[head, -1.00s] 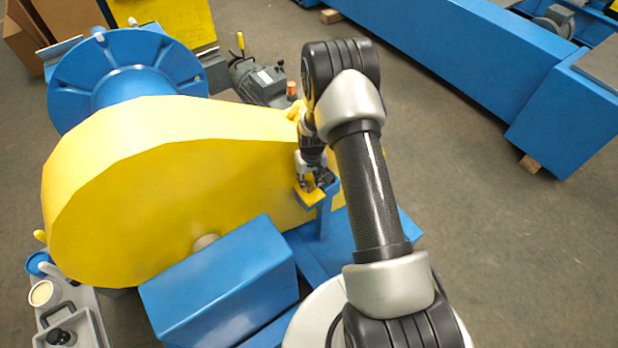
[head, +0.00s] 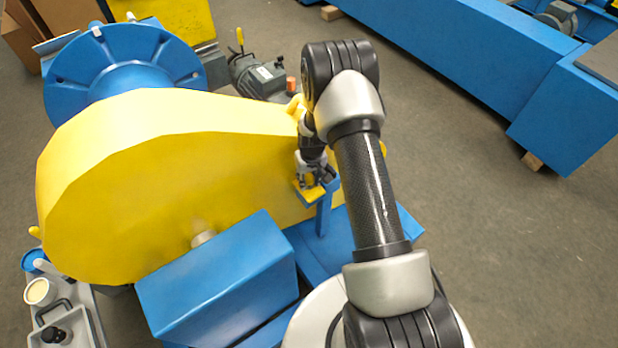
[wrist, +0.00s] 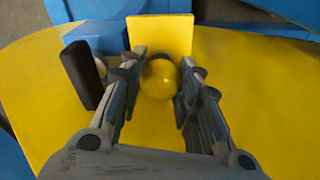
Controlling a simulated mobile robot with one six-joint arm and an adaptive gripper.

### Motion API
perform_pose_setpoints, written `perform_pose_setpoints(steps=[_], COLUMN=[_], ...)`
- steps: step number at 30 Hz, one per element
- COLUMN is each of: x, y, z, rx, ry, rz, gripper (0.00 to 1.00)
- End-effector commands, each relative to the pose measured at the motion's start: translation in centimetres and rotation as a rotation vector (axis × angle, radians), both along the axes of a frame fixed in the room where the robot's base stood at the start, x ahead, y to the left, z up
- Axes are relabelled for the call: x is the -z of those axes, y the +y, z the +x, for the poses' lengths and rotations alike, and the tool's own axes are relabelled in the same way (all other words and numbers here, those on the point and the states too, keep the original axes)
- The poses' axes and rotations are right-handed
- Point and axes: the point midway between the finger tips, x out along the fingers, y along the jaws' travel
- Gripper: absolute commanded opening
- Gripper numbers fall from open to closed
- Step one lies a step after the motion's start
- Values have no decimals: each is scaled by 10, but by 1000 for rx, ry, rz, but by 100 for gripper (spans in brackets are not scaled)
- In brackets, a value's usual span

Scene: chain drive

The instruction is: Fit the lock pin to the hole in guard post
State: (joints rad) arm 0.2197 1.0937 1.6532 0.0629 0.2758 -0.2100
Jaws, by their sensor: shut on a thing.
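In the wrist view, my gripper (wrist: 161,66) has its two fingers shut around a round yellow knob (wrist: 160,80), taken to be the head of the lock pin. The pin's shank is hidden. Beyond the knob stands a flat yellow tab (wrist: 160,33). A blue block (wrist: 97,38), perhaps part of the guard post, is at its left. In the head view, my gripper (head: 313,178) points down over a small yellow plate (head: 309,193) beside a blue post (head: 324,215). The hole is not visible, and I cannot tell whether the pin is in it.
The large yellow chain guard (head: 150,185) fills the space left of my gripper. A blue box (head: 215,280) stands in front of it, and a blue drum (head: 125,65) behind. A black upright piece (wrist: 83,75) is close to the left finger. Open floor (head: 480,240) lies right.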

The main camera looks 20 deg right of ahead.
Motion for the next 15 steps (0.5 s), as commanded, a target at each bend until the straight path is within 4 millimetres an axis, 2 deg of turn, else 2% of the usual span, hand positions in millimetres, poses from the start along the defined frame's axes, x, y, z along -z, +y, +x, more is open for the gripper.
perform_pose_setpoints(steps=[2, 3, 13, 15], x=[3, 3, 2, 2], y=[0, 0, 0, 0], z=[0, 0, 0, 0], rx=[0, 0, 0, 0], ry=[-1, -1, -1, 0], rz=[0, 0, 0, 0], gripper=[4, 32, 54, 54])
